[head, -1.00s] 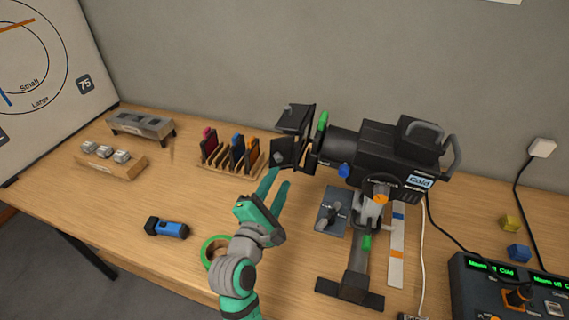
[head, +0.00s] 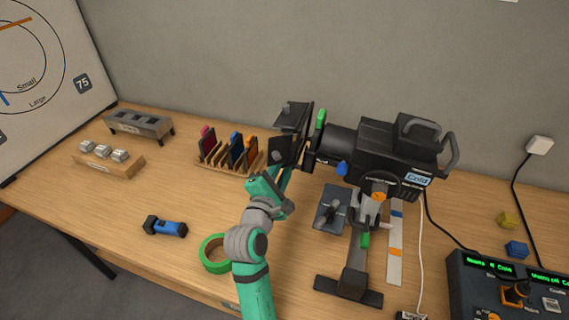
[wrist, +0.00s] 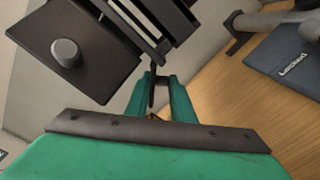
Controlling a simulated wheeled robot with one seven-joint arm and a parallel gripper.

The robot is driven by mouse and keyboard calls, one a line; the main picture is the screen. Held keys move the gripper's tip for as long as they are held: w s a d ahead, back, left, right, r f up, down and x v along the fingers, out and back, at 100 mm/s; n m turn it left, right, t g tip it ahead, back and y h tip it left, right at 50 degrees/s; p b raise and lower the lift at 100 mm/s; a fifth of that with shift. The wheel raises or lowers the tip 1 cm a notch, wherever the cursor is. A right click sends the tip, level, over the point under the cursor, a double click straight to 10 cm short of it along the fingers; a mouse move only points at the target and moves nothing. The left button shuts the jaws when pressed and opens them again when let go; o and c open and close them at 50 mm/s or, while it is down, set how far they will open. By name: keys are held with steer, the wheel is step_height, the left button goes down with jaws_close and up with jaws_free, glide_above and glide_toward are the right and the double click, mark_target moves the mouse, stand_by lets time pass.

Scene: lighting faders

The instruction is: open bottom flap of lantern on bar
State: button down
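The lantern (head: 375,148) is a black spotlight on a stand, pointing left, with dark hinged flaps at its front. The top flap (head: 291,115) stands out at the upper left, and a near side flap (head: 283,151) with a grey knob hangs below it. That knobbed flap also shows in the wrist view (wrist: 75,45). The bottom flap is hard to make out. My gripper (head: 278,175) is just below the flaps. In the wrist view its green fingers (wrist: 160,78) stand apart, with a thin dark piece between them; I cannot tell whether they touch it.
A wooden rack of coloured filters (head: 230,155) stands behind and left of my gripper. Green tape (head: 213,255) and a blue torch (head: 166,227) lie on the table. A grey-blue plate with a handle (head: 331,207) lies right of my gripper. The left-front tabletop is mostly clear.

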steer(key=shift+w+a+r+m, duration=0.1)
steer(key=shift+a+r+m, duration=0.15)
steer(key=shift+m, duration=0.8)
steer(key=shift+w+a+r+m, duration=0.1)
steer(key=shift+a+r+m, duration=0.1)
steer(key=shift+m, duration=0.85)
steer(key=c, duration=1.7)
jaws_free()
steer(key=shift+o, duration=0.2)
steer(key=shift+r, duration=0.1)
steer(key=shift+r, duration=0.1)
steer(key=shift+s, duration=0.1)
